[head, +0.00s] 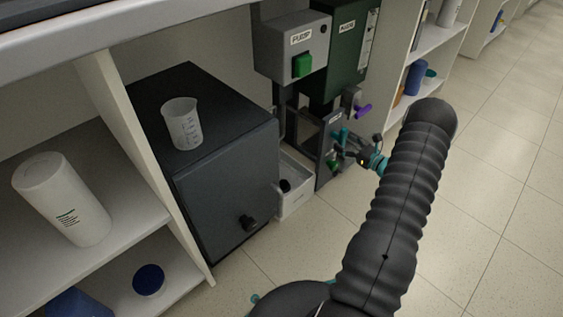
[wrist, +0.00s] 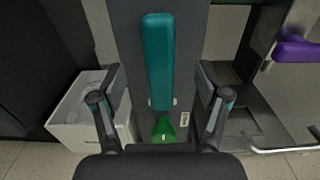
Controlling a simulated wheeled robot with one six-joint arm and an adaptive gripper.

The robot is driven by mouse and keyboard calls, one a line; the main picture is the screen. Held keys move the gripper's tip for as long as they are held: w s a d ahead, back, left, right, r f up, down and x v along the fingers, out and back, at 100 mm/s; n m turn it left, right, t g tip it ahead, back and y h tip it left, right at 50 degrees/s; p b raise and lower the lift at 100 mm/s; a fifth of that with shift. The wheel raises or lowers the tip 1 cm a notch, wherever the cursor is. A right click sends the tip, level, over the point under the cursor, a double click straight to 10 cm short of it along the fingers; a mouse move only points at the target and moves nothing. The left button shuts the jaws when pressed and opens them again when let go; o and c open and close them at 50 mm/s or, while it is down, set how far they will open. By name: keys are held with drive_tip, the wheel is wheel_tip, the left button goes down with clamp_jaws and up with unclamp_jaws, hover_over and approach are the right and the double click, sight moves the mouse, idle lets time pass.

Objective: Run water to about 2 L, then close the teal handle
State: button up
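The teal handle (wrist: 159,62) stands upright on a dark grey panel (wrist: 201,32) in the wrist view, and it also shows small in the head view (head: 340,137). My gripper (wrist: 160,88) is open, with one finger on each side of the handle's lower part; I see no contact. In the head view my gripper (head: 362,158) is close to the panel, partly hidden by my arm. A green part (wrist: 163,130) sits below the handle. A white bin (wrist: 78,122) stands at the panel's lower left; no water level can be read.
A purple handle (wrist: 299,50) is right of the panel. A grey box with a green button (head: 302,65) is above. A beaker (head: 183,122) stands on a black cabinet (head: 225,185). The floor at right is clear.

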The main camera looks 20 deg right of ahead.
drive_tip(key=v, duration=0.8)
idle(0.5)
drive_tip(key=shift+d+f, duration=0.1)
idle(0.3)
